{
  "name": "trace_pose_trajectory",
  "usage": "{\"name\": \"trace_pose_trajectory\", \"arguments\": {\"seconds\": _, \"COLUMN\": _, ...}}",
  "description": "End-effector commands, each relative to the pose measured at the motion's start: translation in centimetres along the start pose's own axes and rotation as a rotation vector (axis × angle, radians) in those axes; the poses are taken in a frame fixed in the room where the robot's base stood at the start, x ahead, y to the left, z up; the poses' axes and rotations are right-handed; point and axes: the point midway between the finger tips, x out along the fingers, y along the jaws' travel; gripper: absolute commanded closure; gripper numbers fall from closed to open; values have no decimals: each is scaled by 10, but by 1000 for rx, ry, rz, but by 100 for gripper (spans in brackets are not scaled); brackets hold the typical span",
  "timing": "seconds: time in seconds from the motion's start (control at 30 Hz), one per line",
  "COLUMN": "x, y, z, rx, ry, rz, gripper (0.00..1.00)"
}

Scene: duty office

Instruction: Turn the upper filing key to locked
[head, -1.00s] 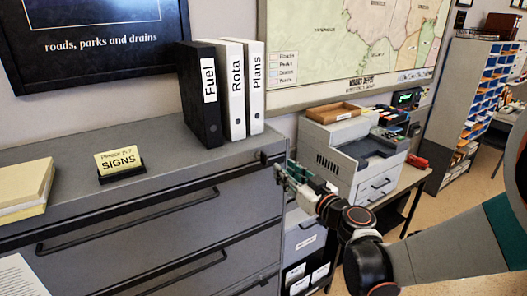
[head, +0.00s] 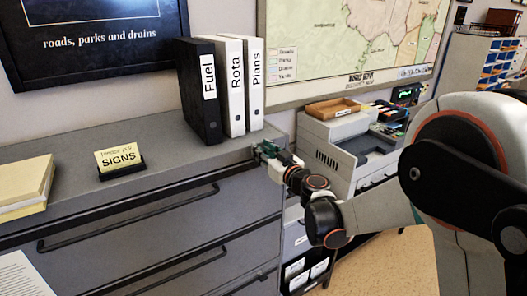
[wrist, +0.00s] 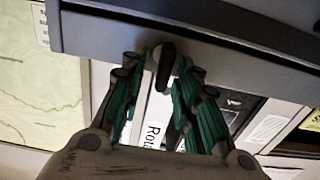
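The upper filing key is a dark, rounded key (wrist: 166,62) in the wrist view, sticking out from the grey cabinet front (wrist: 190,38). My gripper (wrist: 164,78) has its green-sided fingers on either side of the key. The fingers look apart, with gaps beside the key, so the gripper seems open around it. In the head view my gripper (head: 261,152) is at the top right corner of the grey filing cabinet (head: 130,215), and it covers the key and lock there. The lock's marking and the key's turned position cannot be made out.
Black and white binders (head: 202,92) stand on the cabinet top just behind my gripper. A yellow signs note (head: 119,158) and a yellow paper stack (head: 22,188) are further left. A printer (head: 340,150) stands right of the cabinet, close to my arm.

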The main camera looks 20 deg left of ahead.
Motion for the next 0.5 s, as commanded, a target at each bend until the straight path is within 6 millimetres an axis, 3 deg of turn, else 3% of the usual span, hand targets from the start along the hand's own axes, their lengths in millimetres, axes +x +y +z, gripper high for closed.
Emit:
{"name": "trace_pose_trajectory", "arguments": {"seconds": 0.1, "x": 0, "y": 0, "z": 0, "rx": 0, "ry": 0, "rz": 0, "gripper": 71}}
{"name": "trace_pose_trajectory", "arguments": {"seconds": 0.23, "x": 0, "y": 0, "z": 0, "rx": 0, "ry": 0, "rz": 0, "gripper": 100}}
{"name": "trace_pose_trajectory", "arguments": {"seconds": 0.5, "x": 0, "y": 0, "z": 0, "rx": 3, "ry": 0, "rz": 0, "gripper": 100}}
